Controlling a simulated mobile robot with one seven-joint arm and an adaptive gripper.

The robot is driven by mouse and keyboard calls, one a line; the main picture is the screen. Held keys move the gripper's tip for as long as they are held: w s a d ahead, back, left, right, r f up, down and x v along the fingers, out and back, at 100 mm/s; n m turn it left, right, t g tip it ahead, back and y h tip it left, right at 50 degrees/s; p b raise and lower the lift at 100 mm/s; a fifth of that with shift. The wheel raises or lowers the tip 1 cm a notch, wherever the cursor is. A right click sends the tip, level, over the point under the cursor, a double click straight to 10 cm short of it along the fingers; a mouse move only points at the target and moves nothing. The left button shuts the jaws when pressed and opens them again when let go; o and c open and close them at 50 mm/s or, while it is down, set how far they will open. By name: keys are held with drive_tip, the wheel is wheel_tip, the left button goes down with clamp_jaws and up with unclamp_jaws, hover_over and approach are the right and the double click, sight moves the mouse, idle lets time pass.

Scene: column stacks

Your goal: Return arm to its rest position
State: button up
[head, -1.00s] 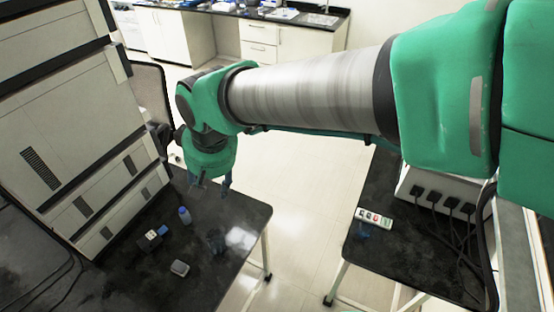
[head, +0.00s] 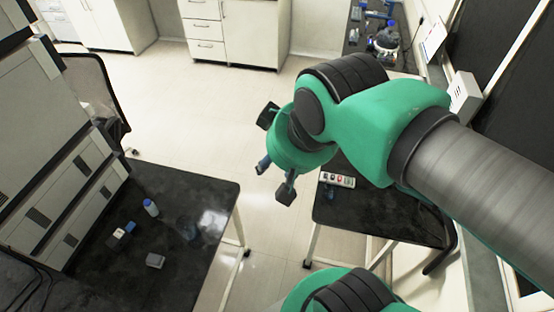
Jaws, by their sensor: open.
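My arm is bent in the right half of the head view, green with a grey link. My gripper (head: 274,180) is at the end of the green wrist, in mid-air over the gap between the two black tables. Its fingers are apart and nothing is between them. Part of the gripper is hidden behind the wrist.
The right black table (head: 385,222) holds a power strip (head: 337,180). Open floor (head: 190,115) lies beyond.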

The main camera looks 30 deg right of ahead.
wheel_tip(320, 180, down, 6)
drive_tip(key=b, duration=0.5)
drive_tip(key=shift+r+b, duration=0.15)
drive_tip(key=shift+b, duration=0.2)
